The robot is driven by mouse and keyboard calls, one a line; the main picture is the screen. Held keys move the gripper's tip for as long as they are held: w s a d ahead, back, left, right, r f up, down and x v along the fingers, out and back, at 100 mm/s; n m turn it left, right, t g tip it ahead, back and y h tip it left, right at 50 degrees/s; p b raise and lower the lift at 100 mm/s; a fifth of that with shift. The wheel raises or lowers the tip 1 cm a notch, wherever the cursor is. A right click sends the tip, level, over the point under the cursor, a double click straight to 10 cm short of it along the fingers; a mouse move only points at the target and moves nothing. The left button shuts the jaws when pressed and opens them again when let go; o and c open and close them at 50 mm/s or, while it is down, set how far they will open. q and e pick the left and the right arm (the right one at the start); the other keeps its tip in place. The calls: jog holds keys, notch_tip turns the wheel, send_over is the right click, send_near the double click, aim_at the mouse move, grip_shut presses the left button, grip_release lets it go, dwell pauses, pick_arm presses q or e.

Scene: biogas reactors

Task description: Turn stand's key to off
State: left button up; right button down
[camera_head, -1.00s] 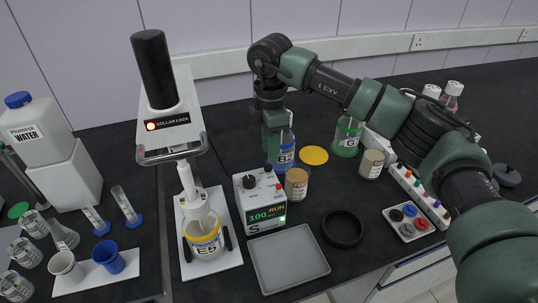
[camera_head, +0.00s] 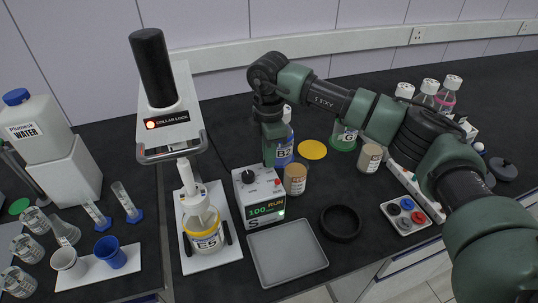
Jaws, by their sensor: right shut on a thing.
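The stand's control box (camera_head: 260,203), white and marked S, shows 100 and RUN on a lit green display. A black knob (camera_head: 247,177) sits on its top left and a small red part (camera_head: 277,183) at its right. My right gripper (camera_head: 270,163) points down at the back right of the box top and is shut; the key between its fingers is mostly hidden, so its angle cannot be told. My left gripper is out of view.
Bottle E5 (camera_head: 206,237) stands on the white stand base left of the box, below the collar lock (camera_head: 165,121). Blue bottle B2 (camera_head: 285,152) and a tan-labelled jar (camera_head: 295,180) are close to the gripper. A grey tray (camera_head: 287,254) lies in front.

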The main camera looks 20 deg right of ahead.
jog(key=n+b, duration=0.2)
jog(key=n, duration=0.1)
jog(key=shift+w+f+n, duration=0.1)
jog(key=shift+w+n, duration=0.05)
jog(key=shift+n, duration=0.25)
jog(key=n+b, duration=0.2)
jog(key=n, duration=0.2)
jog(key=shift+a+n, duration=0.1)
jog(key=shift+n, duration=0.2)
jog(key=n+b, duration=0.1)
jog(key=n, duration=0.3)
jog(key=shift+w+a+b, duration=0.1)
jog(key=shift+b, duration=0.2)
jog(key=shift+a+n+b, duration=0.1)
jog(key=shift+n+b, duration=0.4)
jog(key=shift+n, duration=2.3)
jog(key=c, duration=1.6)
grip_release()
jog(key=shift+o, duration=0.2)
